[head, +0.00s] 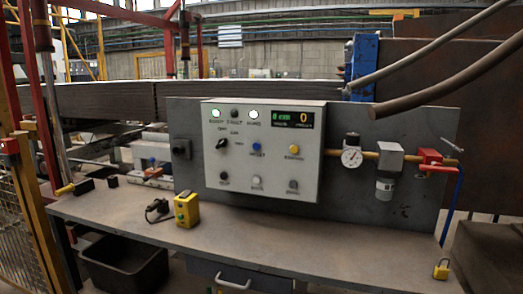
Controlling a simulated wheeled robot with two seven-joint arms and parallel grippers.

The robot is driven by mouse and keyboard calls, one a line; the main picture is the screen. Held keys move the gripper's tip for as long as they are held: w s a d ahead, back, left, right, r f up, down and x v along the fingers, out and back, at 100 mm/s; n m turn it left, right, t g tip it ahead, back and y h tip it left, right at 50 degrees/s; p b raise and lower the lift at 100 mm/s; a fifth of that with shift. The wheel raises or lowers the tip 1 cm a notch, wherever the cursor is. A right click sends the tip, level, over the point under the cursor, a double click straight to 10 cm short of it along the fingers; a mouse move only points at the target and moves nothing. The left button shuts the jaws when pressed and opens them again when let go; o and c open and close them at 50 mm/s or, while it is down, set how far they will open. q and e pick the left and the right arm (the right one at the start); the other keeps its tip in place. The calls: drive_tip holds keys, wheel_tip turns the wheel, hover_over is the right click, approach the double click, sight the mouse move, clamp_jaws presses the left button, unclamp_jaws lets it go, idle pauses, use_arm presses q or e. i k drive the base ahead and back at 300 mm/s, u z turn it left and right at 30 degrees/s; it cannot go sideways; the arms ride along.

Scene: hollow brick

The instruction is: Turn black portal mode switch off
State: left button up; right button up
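A light grey control box (263,185) stands upright on the back panel above the bench. A black rotary knob (221,144) sits at its upper left, set at a slant; the small labels around it are too blurred to read for certain. Another black rotary switch (181,148) is on a dark plate just left of the box. I cannot tell from the lettering which is the portal mode switch. Neither of my grippers is in view.
The bench (235,243) holds a yellow-and-black device (187,210) and a yellow padlock (441,269). A pressure gauge (352,157) and red valve handle (436,157) are right of the box. A black bin (125,268) is under the bench. The bench front is mostly clear.

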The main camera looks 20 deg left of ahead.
sight(222, 143)
drive_tip(key=k, duration=0.55)
drive_tip(key=u, duration=1)
drive_tip(key=i, duration=1.15)
drive_tip(key=u, duration=0.65)
